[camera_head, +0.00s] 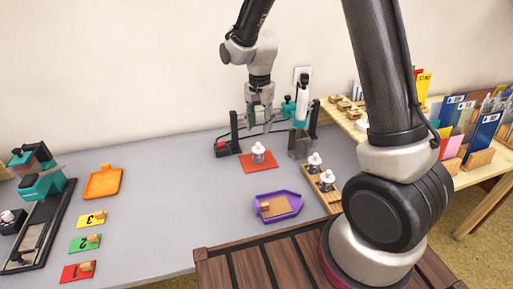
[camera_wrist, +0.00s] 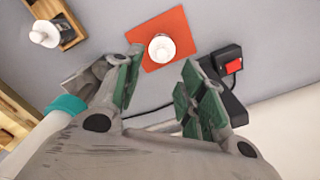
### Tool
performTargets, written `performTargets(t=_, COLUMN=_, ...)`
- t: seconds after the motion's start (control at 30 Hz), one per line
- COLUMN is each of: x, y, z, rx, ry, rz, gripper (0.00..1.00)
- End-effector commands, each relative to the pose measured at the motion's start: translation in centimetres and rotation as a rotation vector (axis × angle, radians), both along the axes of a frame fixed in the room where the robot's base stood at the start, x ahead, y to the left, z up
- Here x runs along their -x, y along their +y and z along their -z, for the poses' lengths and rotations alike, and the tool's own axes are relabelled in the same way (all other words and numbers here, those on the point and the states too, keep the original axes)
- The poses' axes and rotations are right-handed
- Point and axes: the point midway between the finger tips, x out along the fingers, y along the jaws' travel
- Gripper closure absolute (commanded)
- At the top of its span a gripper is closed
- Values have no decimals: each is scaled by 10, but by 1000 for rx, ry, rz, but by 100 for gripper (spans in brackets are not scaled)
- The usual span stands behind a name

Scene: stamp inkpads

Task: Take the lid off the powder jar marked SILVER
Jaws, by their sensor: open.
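A small white and silvery jar (camera_head: 258,153) stands upright on a red-orange mat (camera_head: 248,166); its white top has a knob. Two similar jars, a back one (camera_head: 314,163) and a front one (camera_head: 327,181), stand on a wooden rack (camera_head: 333,198) to the right. No jar label is readable, so I cannot tell which is SILVER. My gripper (camera_head: 259,129) is open and empty above the mat jar. In the wrist view my gripper's green-padded fingers (camera_wrist: 162,76) are spread, with the mat jar (camera_wrist: 161,47) seen beyond the gap, apart from both fingers.
Behind the mat stands a black frame with a red switch (camera_head: 221,144). A purple tray (camera_head: 262,213) lies in front. An orange tray (camera_head: 104,182), numbered cards (camera_head: 86,243) and a teal-and-black press (camera_head: 40,183) are at left. The grey table between is clear.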

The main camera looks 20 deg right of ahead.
Motion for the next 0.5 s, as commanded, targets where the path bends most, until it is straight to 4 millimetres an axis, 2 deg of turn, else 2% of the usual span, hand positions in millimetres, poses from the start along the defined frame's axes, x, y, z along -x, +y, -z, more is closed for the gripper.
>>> performTargets(t=0.23, x=-1, y=0, z=7, rx=-1, ry=-4, rz=65, gripper=59)
performTargets(t=0.5, x=0, y=2, z=42, rx=0, ry=-2, rz=66, gripper=59)
